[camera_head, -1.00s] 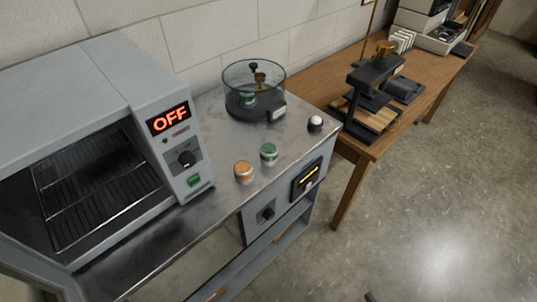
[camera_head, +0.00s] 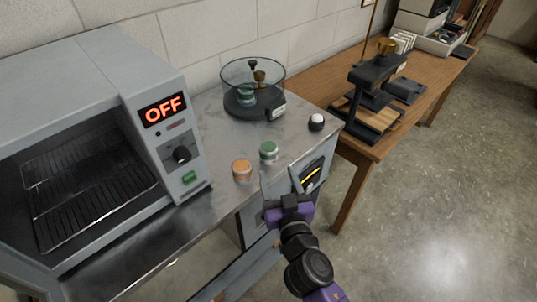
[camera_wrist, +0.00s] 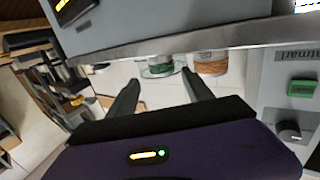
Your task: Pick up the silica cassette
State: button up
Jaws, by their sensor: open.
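Two small canisters that look like silica cassettes stand upright on the metal bench top: one with an orange top (camera_head: 242,170) and one with a green top (camera_head: 268,152). No readable label tells which is meant. A third green-topped one (camera_head: 246,93) is inside the clear round bowl. My gripper (camera_head: 281,184) is open and empty at the bench's front edge, just nearer than the two canisters, touching neither. In the wrist view the green canister (camera_wrist: 157,68) shows between the fingertips, the orange one (camera_wrist: 208,63) beside the right finger; the bench edge partly hides both.
The oven (camera_head: 75,110) with its door open and an OFF display stands left. The clear bowl (camera_head: 254,102) and a dark knob with a white top (camera_head: 316,121) stand on the bench. A wooden table (camera_head: 365,148) with a press (camera_head: 370,90) is at right.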

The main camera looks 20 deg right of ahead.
aim_at(270, 154)
jog(key=w, duration=0.1)
jog(key=w+r, duration=0.1)
jog(key=w, duration=0.1)
jog(key=shift+d+r, duration=0.1)
jog(key=shift+r, duration=0.2)
jog(key=shift+w+d+f+p, duration=0.1)
jog(key=shift+w+d+p, duration=0.2)
jog(key=shift+w, duration=0.9)
jog(key=shift+w+d+p, duration=0.1)
jog(key=shift+w+p, duration=0.25)
jog(key=shift+w, duration=0.85)
jog(key=shift+w+d+f+p, duration=0.15)
jog(key=shift+w+p, duration=0.2)
jog(key=shift+w, duration=0.85)
jog(key=shift+r, duration=0.1)
jog(key=c, duration=1.2)
jog(key=shift+o, duration=0.2)
